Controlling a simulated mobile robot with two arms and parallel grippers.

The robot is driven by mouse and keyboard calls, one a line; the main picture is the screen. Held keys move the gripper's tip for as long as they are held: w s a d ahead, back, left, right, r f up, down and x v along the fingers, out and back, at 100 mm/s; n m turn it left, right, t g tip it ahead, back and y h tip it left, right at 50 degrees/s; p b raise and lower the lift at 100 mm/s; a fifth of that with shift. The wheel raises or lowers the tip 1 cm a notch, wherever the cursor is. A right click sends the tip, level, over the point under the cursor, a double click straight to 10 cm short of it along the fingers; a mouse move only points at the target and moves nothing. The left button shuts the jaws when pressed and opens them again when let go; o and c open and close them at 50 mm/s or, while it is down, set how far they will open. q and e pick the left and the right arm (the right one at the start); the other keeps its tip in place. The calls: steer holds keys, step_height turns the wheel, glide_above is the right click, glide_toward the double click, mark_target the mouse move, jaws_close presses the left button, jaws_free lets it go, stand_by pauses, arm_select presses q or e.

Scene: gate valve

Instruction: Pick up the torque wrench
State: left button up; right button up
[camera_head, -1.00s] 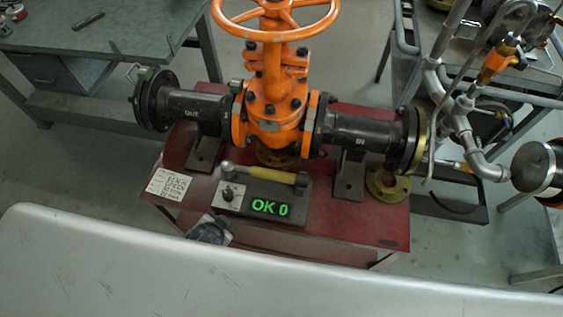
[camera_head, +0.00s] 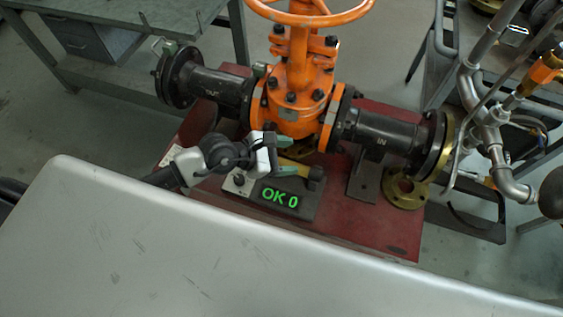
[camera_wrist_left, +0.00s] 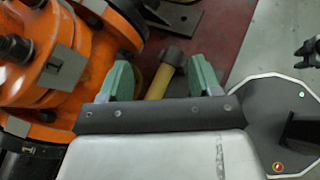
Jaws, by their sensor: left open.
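The torque wrench (camera_head: 315,177) has a yellow handle and lies on the grey tester box (camera_head: 299,208) with the green "OK 0" display. Its left part is hidden behind my left gripper in the head view. My left gripper (camera_head: 285,156) is over the wrench with its green-tipped fingers apart. In the left wrist view, the yellow handle (camera_wrist_left: 160,82) with its dark end shows between the two open fingertips (camera_wrist_left: 160,74). I cannot tell whether the fingers touch it. My right gripper is not in view in the head view.
The orange gate valve (camera_head: 300,85) with black flanged pipes stands right behind the wrench, on a red stand (camera_head: 372,230). A brass flange (camera_head: 404,190) lies to the right. A green workbench (camera_head: 150,25) is at the back left. Piping (camera_head: 488,130) stands at the right.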

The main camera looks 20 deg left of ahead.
mark_target(280, 162)
arm_select(q)
steer(key=a+f+m+g+y, duration=0.2)
steer(key=a+f+m+y, duration=0.3)
steer(key=a+m+y, duration=0.15)
steer(key=shift+n+h, duration=0.25)
steer(key=shift+h, duration=0.1)
steer(key=x, duration=0.5)
steer(key=shift+w+a+r, duration=0.1)
steer(key=shift+w+a, duration=0.15)
steer(key=shift+w, duration=0.05)
steer(key=shift+d+p+x, duration=0.25)
steer(key=shift+p+x, duration=0.3)
steer(key=shift+x, duration=2.2)
steer(key=shift+r, duration=0.15)
steer(key=shift+c, duration=0.3)
jaws_close()
steer(key=shift+r, duration=0.15)
